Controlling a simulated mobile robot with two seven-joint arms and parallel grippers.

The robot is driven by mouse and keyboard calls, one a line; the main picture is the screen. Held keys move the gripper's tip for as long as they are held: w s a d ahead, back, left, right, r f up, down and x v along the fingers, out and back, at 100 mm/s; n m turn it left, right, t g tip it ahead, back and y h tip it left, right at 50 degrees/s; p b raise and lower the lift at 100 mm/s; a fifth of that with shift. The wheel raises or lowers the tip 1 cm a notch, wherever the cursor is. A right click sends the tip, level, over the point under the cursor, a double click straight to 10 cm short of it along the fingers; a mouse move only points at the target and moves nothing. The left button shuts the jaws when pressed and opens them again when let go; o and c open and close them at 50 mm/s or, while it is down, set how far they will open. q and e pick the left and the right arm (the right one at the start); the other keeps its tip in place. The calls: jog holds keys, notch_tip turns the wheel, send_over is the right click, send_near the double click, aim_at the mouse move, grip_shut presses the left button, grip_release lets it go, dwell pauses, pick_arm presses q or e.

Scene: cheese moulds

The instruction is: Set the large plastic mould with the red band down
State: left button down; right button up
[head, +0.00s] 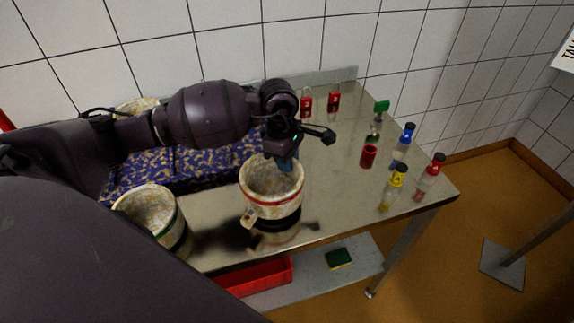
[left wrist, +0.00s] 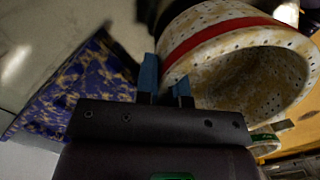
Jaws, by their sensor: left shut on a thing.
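The large mottled cream mould with the red band (head: 272,203) is upright over the front middle of the steel table (head: 335,170). My left gripper (head: 286,163) is shut on its far right wall at the rim. In the left wrist view the mould (left wrist: 240,72) fills the upper right, with its open mouth and red band showing, and the blue fingertips (left wrist: 165,84) of my left gripper are at its wall. A dark patch and a reflection lie below the mould; I cannot tell whether its base touches the table. My right gripper is not in view.
A green-banded mould (head: 152,212) stands to the left. A blue mottled mat (head: 190,165) lies behind it. Red padlocks (head: 333,101) are at the back.

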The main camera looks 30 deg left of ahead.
pick_arm(q)
jog(key=shift+f, duration=0.85)
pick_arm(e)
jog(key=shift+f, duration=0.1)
pick_arm(q)
jog(key=shift+f, duration=0.2)
jog(key=c, duration=1.2)
grip_release()
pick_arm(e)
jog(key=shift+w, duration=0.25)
pick_arm(q)
jog(key=shift+r, duration=0.15)
jog(key=shift+r, duration=0.25)
jog(key=r, duration=0.3)
jog(key=a+r, duration=0.1)
jog(key=r, duration=0.6)
jog(key=shift+a+r, duration=0.2)
jog(key=shift+r, duration=0.55)
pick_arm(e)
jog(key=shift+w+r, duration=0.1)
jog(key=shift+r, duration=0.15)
